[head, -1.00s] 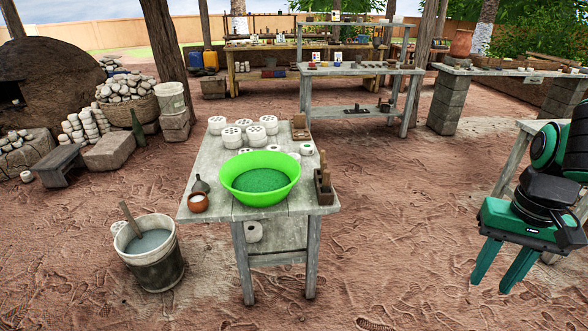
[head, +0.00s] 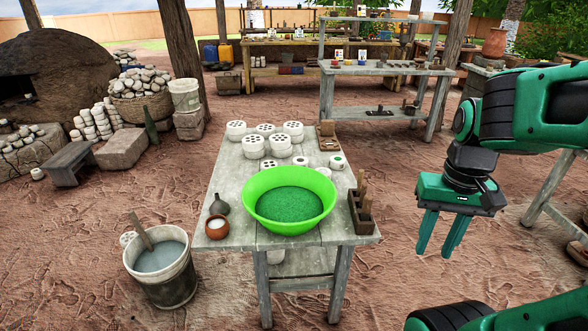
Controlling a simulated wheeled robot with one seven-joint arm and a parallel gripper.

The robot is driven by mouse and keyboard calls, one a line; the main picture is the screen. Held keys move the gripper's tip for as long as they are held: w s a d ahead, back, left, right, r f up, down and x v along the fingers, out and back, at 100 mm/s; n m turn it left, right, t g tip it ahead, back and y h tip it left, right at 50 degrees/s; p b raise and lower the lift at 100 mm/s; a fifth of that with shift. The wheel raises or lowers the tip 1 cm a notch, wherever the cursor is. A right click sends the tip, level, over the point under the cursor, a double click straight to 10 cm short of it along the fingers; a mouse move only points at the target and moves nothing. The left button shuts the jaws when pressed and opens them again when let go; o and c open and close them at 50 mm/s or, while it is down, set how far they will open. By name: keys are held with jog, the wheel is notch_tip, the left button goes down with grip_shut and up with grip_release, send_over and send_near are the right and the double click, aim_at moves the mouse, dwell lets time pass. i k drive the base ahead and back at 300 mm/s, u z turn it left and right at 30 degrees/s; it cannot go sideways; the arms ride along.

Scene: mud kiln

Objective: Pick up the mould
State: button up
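I cannot tell for sure which thing is the mould. A small wooden piece (head: 326,129) stands at the back right of the grey table (head: 228,180). Several white round blocks with dark holes (head: 279,146) stand along the table's back half. A small white piece with a green top (head: 337,162) lies behind the bowl's right side. My gripper (head: 434,253) hangs in the air right of the table, fingers down, apart and empty. It touches nothing.
A green bowl (head: 289,201) of green grains fills the table's front middle. A wooden tool box (head: 361,213) stands at its right edge, a brown cup (head: 217,227) at front left. A bucket (head: 163,262) stands on the ground at left. Shelves (head: 384,70) stand behind.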

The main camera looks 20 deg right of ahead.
aim_at(328, 173)
jog(key=z, duration=0.15)
jog(key=i, duration=1)
jog(key=z, duration=0.35)
